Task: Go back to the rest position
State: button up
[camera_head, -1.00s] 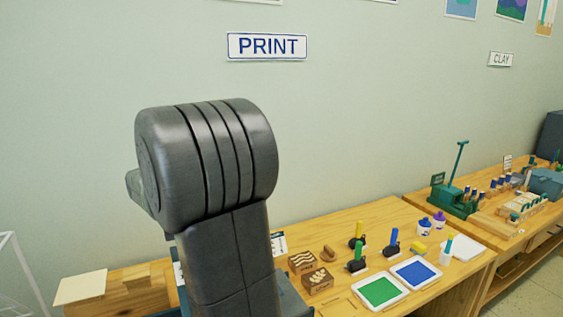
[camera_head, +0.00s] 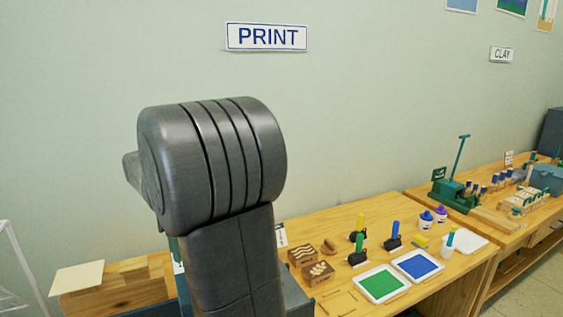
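My arm (camera_head: 212,165) stands folded upright in the left half of the head view, its thick dark grey joint in front of the wall. My gripper is not visible; the arm itself or the frame edge hides it. No object held by it can be seen.
The wooden print table (camera_head: 340,216) holds a green ink tray (camera_head: 381,283), a blue ink tray (camera_head: 417,265), stamp blocks (camera_head: 318,273) and several rollers. A clay table (camera_head: 424,194) with a green press (camera_head: 455,190) stands beyond. The wall (camera_head: 370,110) rises behind.

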jog(key=m+b, duration=0.1)
jog(key=m, duration=0.2)
jog(key=shift+b, duration=0.3)
jog(key=shift+d+m, duration=0.1)
jog(key=shift+m, duration=0.2)
